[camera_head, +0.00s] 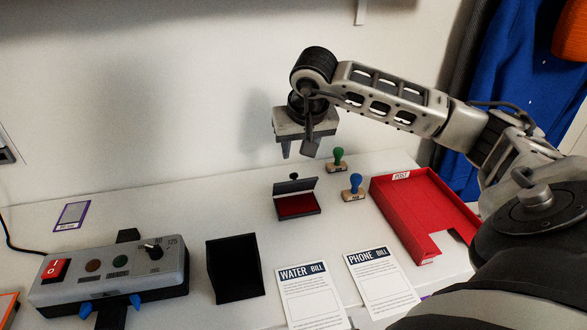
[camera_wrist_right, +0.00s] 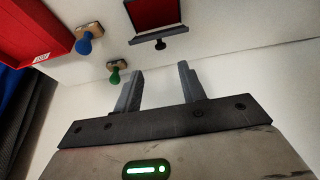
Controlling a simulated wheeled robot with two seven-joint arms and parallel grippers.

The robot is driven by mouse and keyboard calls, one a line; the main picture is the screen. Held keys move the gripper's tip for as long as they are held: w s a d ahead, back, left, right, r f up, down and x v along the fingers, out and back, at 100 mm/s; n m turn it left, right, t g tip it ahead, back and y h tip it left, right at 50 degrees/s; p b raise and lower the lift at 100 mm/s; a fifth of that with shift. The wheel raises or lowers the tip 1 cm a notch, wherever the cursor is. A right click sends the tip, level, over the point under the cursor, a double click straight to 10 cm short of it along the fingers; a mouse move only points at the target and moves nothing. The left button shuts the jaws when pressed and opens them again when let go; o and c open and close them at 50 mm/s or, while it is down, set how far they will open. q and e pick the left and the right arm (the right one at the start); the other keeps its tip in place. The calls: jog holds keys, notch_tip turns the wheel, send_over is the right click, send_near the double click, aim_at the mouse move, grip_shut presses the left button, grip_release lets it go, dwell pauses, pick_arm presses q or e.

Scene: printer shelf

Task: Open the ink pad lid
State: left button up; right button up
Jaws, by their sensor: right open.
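The ink pad (camera_head: 298,206) lies on the white table, with its red pad showing. Its dark lid (camera_head: 294,186) stands raised at the back edge, with a small dark knob on it. In the right wrist view the ink pad (camera_wrist_right: 154,14) is at the top, with the lid knob (camera_wrist_right: 157,44) toward the gripper. My right gripper (camera_head: 299,152) hangs above and behind the ink pad, open and empty, fingers pointing down. Its two fingers (camera_wrist_right: 160,85) also show in the right wrist view, apart from the lid. My left gripper is not in view.
A green stamp (camera_head: 338,158) and a blue stamp (camera_head: 354,185) stand right of the ink pad. A red tray (camera_head: 408,188) is further right. A black holder (camera_head: 234,270), a grey control box (camera_head: 110,275), a water bill (camera_head: 311,297) and a phone bill (camera_head: 380,281) lie in front.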

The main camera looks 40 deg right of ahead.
aim_at(295, 177)
jog(key=x, duration=0.9)
jog(key=shift+w+f+p, duration=0.15)
jog(key=shift+f+p, duration=0.15)
jog(key=shift+f, duration=0.05)
jog(key=shift+c, duration=0.3)
grip_shut()
